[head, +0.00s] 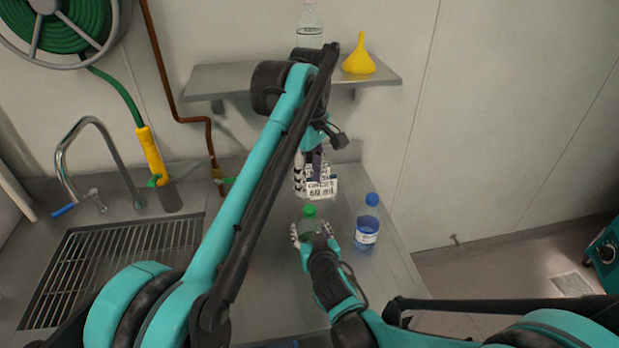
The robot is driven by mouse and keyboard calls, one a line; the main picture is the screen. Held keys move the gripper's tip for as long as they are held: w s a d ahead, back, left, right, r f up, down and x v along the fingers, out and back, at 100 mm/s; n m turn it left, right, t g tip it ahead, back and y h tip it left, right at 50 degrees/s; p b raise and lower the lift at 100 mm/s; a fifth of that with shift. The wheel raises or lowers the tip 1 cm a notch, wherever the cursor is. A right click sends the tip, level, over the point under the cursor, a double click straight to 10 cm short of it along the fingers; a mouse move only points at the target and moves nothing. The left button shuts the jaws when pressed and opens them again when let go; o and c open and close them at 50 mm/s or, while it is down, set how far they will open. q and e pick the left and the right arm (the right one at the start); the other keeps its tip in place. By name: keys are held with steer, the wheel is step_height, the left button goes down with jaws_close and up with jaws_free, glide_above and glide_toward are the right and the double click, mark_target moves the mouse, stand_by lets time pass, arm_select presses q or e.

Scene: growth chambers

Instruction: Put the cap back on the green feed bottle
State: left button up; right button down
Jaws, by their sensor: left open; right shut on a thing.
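The green feed bottle (309,226) stands on the steel counter, mostly hidden by my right gripper. The green cap (310,211) shows at the top of the bottle; I cannot tell whether it is seated tight. My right gripper (314,234) is shut around the bottle's body from the near side. My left gripper (314,182) is open, just beyond and above the cap in the picture, and apart from it.
A blue bottle with a blue cap (367,222) stands close to the right of the green one. A wall shelf (210,82) holds a yellow funnel (358,58) and a clear bottle (309,25). A sink grate (115,262) and tap (75,150) are at left.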

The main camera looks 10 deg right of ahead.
mark_target(309, 208)
arm_select(q)
steer(key=shift+f, duration=4.05)
jaws_close()
